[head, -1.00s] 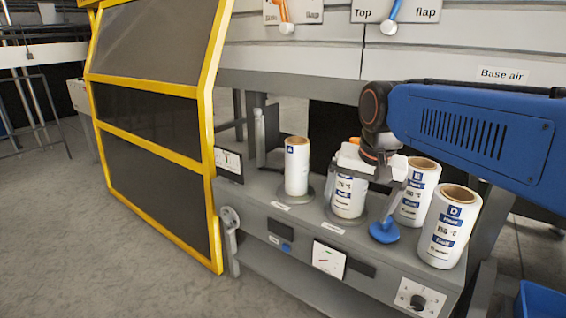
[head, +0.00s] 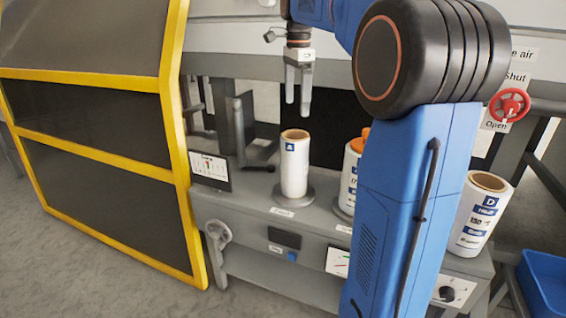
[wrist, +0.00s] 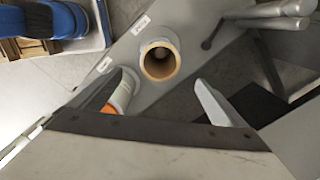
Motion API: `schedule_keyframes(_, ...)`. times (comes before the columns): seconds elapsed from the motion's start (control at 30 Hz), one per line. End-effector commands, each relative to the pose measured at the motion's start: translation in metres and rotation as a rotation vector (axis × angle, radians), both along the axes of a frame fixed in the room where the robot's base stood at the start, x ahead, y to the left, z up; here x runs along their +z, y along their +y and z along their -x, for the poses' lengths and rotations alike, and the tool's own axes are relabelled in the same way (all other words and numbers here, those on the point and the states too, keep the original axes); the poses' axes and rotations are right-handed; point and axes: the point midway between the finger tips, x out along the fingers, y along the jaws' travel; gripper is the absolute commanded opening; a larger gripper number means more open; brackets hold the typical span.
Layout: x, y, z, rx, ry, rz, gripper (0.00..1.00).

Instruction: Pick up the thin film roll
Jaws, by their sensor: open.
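The thinnest roll in view is a slim white film roll (head: 294,168) with a blue "A" label, standing upright on a grey round base on the bench. In the wrist view its open brown core (wrist: 159,60) faces the camera. My gripper (head: 298,98) is open and empty, pointing down above this roll, with a gap between fingertips and roll top. In the wrist view the roll lies ahead of the two fingers (wrist: 163,88), not between them.
A second, wider roll (head: 350,178) with an orange top stands just right, partly behind my arm. Roll D (head: 479,215) stands farther right. A yellow-framed guard (head: 178,100) is at left, and a blue bin (head: 545,280) at lower right. A small display (head: 211,170) stands left of the slim roll.

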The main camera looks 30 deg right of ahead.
Motion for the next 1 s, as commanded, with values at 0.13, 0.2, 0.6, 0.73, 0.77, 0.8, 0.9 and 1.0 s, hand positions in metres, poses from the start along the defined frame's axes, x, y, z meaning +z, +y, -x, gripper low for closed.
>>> schedule_keyframes(0.13,-0.013,-0.001,-0.001,-0.009,0.004,-0.001,0.95)
schedule_keyframes(0.2,-0.024,-0.001,0.0,-0.008,0.005,-0.001,0.95)
schedule_keyframes(0.6,-0.095,-0.001,0.0,-0.006,0.004,-0.001,0.95)
schedule_keyframes(0.73,-0.112,-0.001,0.0,-0.006,0.003,-0.001,0.95)
schedule_keyframes(0.77,-0.114,-0.001,0.0,-0.006,0.003,-0.001,0.95)
schedule_keyframes(0.8,-0.117,-0.001,-0.001,-0.006,0.002,0.0,0.95)
schedule_keyframes(0.9,-0.121,-0.001,-0.001,-0.006,0.001,0.0,0.95)
schedule_keyframes(1.0,-0.128,0.0,0.0,-0.006,0.003,-0.001,0.95)
